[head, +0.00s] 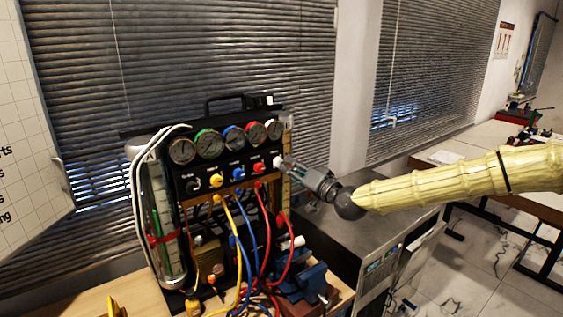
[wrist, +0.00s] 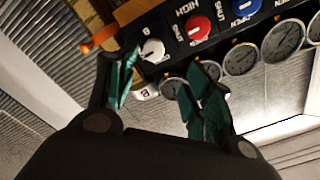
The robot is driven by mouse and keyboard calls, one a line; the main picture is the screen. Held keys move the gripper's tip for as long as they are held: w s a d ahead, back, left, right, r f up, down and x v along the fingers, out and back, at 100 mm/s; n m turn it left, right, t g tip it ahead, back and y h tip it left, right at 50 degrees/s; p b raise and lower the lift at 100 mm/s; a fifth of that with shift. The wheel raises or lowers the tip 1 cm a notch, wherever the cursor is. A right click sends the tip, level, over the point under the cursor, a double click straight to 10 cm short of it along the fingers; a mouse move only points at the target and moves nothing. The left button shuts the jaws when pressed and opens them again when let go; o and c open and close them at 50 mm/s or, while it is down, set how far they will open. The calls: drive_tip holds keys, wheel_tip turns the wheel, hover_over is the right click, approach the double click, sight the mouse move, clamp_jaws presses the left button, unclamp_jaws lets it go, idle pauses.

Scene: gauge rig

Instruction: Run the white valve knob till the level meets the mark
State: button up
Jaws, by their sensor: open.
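The white valve knob (wrist: 152,50) sits on the black panel in the wrist view, right by the tip of the left finger. In the head view the white knob (head: 277,161) shows at the panel's right end. My gripper (head: 284,164) reaches it from the right. In the wrist view my gripper (wrist: 165,66) is open, with teal finger pads spread to either side. I cannot tell whether a pad touches the knob. A clear upright cylinder (head: 158,205) stands at the rig's left, with a red band (head: 161,239) around it. The liquid level is too small to make out.
Several round gauges (head: 209,144) line the panel top. Yellow, blue and red knobs sit below; the red knob (wrist: 198,28) is beside the white one. Colored hoses (head: 240,245) hang in front. A blue vise (head: 310,283) stands low right. An orange-tipped part (wrist: 100,38) is near the left finger.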

sight(279, 162)
drive_tip(key=p+x, duration=0.2)
drive_tip(key=x, duration=0.4)
drive_tip(key=shift+w+f, duration=0.15)
drive_tip(key=shift+w, duration=0.1)
drive_tip(key=shift+w+a+f, duration=0.15)
drive_tip(key=shift+w+f, duration=0.3)
drive_tip(key=shift+w, duration=0.05)
drive_tip(key=shift+c, duration=1.1)
drive_tip(key=shift+w+f, duration=0.15)
drive_tip(key=shift+w, duration=0.05)
drive_tip(key=c, duration=0.4)
drive_tip(key=shift+s, duration=0.25)
drive_tip(key=c, duration=0.4)
